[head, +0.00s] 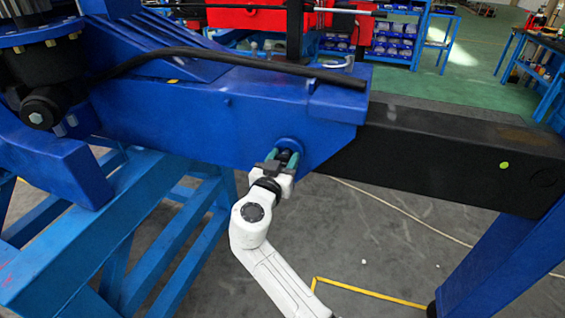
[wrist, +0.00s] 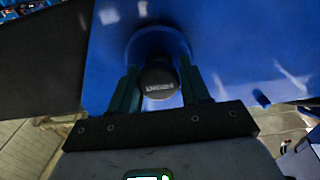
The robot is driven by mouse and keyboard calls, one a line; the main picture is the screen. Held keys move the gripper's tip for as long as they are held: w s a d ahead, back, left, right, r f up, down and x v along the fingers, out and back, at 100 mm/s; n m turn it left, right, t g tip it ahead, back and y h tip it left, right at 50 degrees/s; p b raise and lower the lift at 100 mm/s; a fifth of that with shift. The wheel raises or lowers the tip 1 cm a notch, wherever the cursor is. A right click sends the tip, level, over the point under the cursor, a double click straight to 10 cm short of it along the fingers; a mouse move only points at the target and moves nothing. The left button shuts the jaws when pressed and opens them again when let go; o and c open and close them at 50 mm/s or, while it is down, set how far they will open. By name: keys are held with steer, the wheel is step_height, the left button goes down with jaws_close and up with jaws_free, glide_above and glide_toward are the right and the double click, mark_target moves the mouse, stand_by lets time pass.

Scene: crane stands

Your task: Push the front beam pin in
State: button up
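The front beam pin (wrist: 158,79) has a dark round end with pale lettering and sits in a blue round collar on the side of the blue beam (head: 225,110). In the head view the pin is mostly hidden by my gripper (head: 283,160). In the wrist view my gripper (wrist: 160,88) has its two teal fingers on either side of the pin, with no clear gap between fingers and pin. It looks shut on the pin. How deep the pin sits in the collar is hard to tell.
A black inner beam (head: 440,150) runs out of the blue beam to the right. Blue stands (head: 100,240) are at the left and a blue leg (head: 500,270) at the lower right. A black hose (head: 250,63) lies along the top. Grey floor is open below.

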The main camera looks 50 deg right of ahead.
steer(key=o, duration=0.3)
steer(key=shift+d, duration=0.15)
steer(key=b+v, duration=0.2)
steer(key=v, duration=0.8)
steer(key=shift+a, duration=0.4)
steer(key=shift+s, duration=0.15)
steer(key=s+f+n+g+y, duration=0.2)
steer(key=s+f+n+y, duration=0.15)
steer(key=s+f, duration=0.35)
steer(key=s+f+n+g+y, duration=0.15)
steer(key=s+f+y, duration=0.35)
steer(key=f, duration=0.5)
steer(key=s+a+f+n+g+y, duration=0.1)
steer(key=s+a+f+n+y, duration=0.2)
steer(key=s, duration=0.3)
steer(key=s+a+f+n+y, duration=0.3)
steer(key=s+a+n+y, duration=0.2)
steer(key=s+a, duration=0.1)
steer(key=shift+f+n+g, duration=0.3)
steer(key=shift+f+g, duration=0.05)
